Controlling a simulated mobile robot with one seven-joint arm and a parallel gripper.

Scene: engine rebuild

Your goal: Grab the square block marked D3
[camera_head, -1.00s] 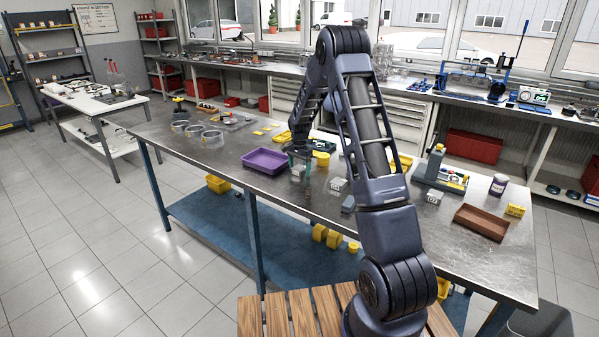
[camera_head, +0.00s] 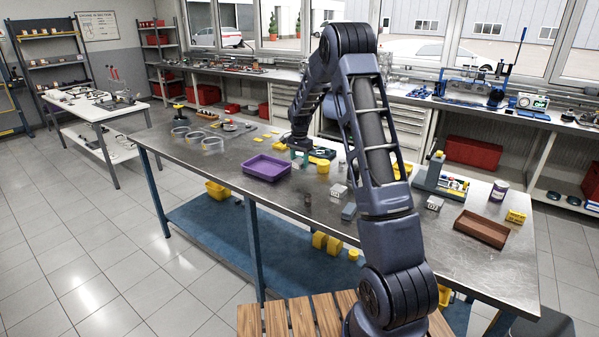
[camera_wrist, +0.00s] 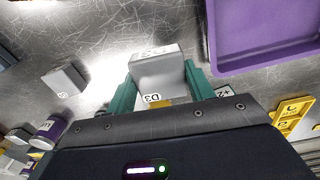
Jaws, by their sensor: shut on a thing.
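The square block marked D3 (camera_wrist: 158,72) is pale grey, with its label on the side facing the wrist camera. My gripper (camera_wrist: 160,84) has teal fingers on both sides of the block, shut on it. In the head view my gripper (camera_head: 299,147) is over the workbench, to the right of and behind the purple tray (camera_head: 266,178). The block is too small and partly hidden to make out clearly there. Whether it clears the bench is hard to tell.
The purple tray (camera_wrist: 268,62) is close on the right in the wrist view. Another grey block (camera_wrist: 64,80) lies at left. A marked block (camera_head: 338,190), a grey piece (camera_head: 349,211), a brown tray (camera_head: 482,228) and a purple can (camera_head: 499,190) stand on the bench's right half.

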